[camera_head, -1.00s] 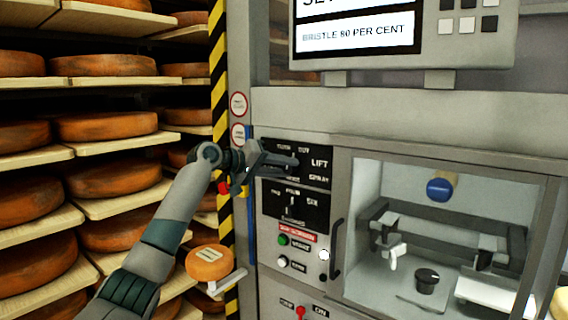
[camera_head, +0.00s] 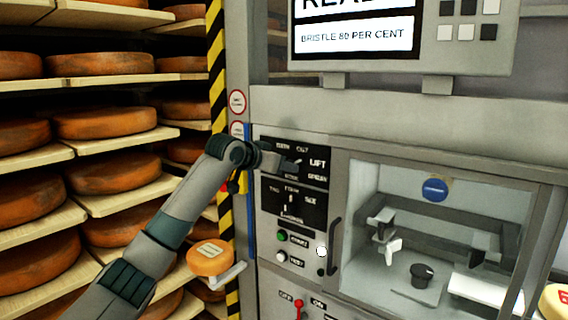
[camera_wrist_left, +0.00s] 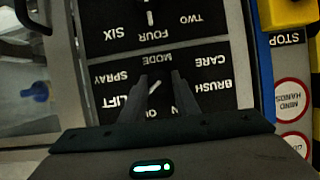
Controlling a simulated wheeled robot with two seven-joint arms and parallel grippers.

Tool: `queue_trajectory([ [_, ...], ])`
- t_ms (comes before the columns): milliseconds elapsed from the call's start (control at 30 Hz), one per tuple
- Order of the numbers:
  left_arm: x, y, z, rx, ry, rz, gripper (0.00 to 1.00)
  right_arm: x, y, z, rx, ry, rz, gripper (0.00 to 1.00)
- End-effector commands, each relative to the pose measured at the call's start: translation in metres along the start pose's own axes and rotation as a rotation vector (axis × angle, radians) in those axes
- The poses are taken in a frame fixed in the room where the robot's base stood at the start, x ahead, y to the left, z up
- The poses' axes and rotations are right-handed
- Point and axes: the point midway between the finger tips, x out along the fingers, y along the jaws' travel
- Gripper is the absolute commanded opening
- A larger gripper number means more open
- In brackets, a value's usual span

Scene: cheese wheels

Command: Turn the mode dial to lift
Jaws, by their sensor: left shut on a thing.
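The mode dial (camera_wrist_left: 154,86) is on the black panel, between the words SPRAY, LIFT, BRUSH and CARE, which appear upside down in the left wrist view. My left gripper (camera_wrist_left: 157,98) has its fingers on either side of the dial and is shut on it. A short white pointer mark shows between the fingers, slanted; which word it points to is hard to tell. In the head view the left gripper (camera_head: 288,163) is at the upper black panel (camera_head: 318,176), left of the word LIFT, and covers most of the dial. My right gripper is not in view.
A second dial (camera_head: 290,199) is on the panel below. Green (camera_head: 282,236) and white buttons and a red lever (camera_head: 299,309) sit lower. A door handle (camera_head: 334,246) stands right. Cheese shelves (camera_head: 120,82) are left; a cheese (camera_head: 210,258) rests on a small arm.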

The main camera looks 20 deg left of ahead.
Motion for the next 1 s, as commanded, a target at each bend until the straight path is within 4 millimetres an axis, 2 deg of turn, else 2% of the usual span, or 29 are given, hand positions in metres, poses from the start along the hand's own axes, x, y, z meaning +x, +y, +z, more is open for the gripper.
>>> queue_trajectory([
  [300,0.0014,0.0015,0.0033,0.135,-0.007,-0.055,0.06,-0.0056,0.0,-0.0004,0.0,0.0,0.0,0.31],
  [800,0.0018,0.0016,0.0041,0.156,-0.007,-0.064,0.06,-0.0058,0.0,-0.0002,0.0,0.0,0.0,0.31],
  [833,0.0018,0.0017,0.0042,0.156,-0.007,-0.063,0.33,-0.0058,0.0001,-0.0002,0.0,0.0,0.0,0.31],
  [867,0.0018,0.0017,0.0041,0.156,-0.007,-0.063,0.4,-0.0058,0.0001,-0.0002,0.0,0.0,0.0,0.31],
  [900,0.0017,0.0016,0.0038,0.156,-0.006,-0.063,0.46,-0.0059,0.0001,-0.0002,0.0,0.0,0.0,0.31],
  [1000,0.0013,0.0014,0.0028,0.156,-0.004,-0.064,0.46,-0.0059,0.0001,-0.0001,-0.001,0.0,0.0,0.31],
])
